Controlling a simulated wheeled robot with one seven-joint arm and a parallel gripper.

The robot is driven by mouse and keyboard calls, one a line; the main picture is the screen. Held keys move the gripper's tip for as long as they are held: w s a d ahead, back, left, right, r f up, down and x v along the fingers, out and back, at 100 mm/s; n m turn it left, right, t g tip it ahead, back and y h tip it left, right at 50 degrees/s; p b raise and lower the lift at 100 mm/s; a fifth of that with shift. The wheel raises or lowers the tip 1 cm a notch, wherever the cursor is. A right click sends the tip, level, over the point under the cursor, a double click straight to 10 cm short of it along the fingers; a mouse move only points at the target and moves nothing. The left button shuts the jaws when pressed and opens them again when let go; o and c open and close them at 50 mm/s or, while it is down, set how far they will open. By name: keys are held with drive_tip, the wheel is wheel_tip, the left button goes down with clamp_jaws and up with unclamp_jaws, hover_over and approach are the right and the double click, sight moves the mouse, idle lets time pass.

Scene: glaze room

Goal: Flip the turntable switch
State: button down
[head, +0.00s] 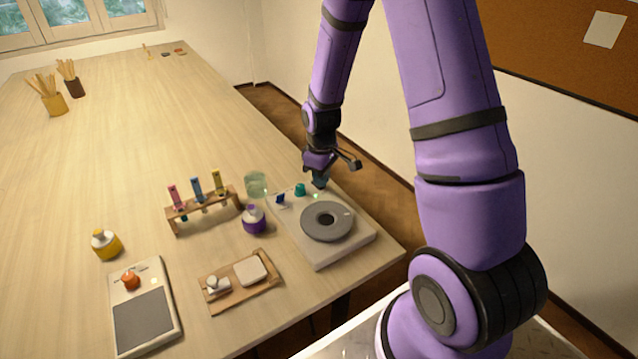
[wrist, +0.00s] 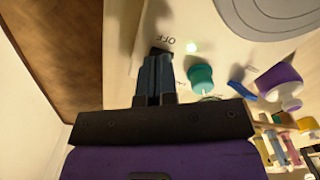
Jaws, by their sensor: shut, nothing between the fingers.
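The turntable is a pale box with a grey round disc (head: 326,221), at the right end of the table in the head view. On its far edge are a teal knob (head: 299,189), a blue lever (head: 280,198) and a lit green lamp (head: 316,195). My gripper (head: 319,183) is over that edge, shut and empty. In the wrist view my gripper's fingertips (wrist: 159,56) are together beside the printed word OFF (wrist: 168,42). A small dark piece shows at the tips; I cannot tell whether it is the switch. The teal knob (wrist: 201,76) is beside the fingers, apart from them.
A glass (head: 256,185), a purple bottle (head: 254,219) and a tube rack (head: 203,208) stand left of the turntable. A wooden tray (head: 262,285), a scale (head: 143,318) and a yellow bottle (head: 106,244) are nearer. The table's far middle is clear.

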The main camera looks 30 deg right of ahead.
drive_tip(key=shift+f, duration=0.3)
drive_tip(key=shift+r, duration=3.5)
drive_tip(key=shift+r, duration=0.35)
drive_tip(key=s+a+r+m+t, duration=0.2)
drive_tip(key=s+a+r+m, duration=0.1)
drive_tip(key=s+r, duration=0.9)
drive_tip(key=s+a+r+m+t, duration=0.3)
drive_tip(key=s+r, duration=0.9)
drive_tip(key=r, duration=0.1)
drive_tip(key=shift+s+a+r, duration=0.3)
drive_tip(key=shift+s+a, duration=0.1)
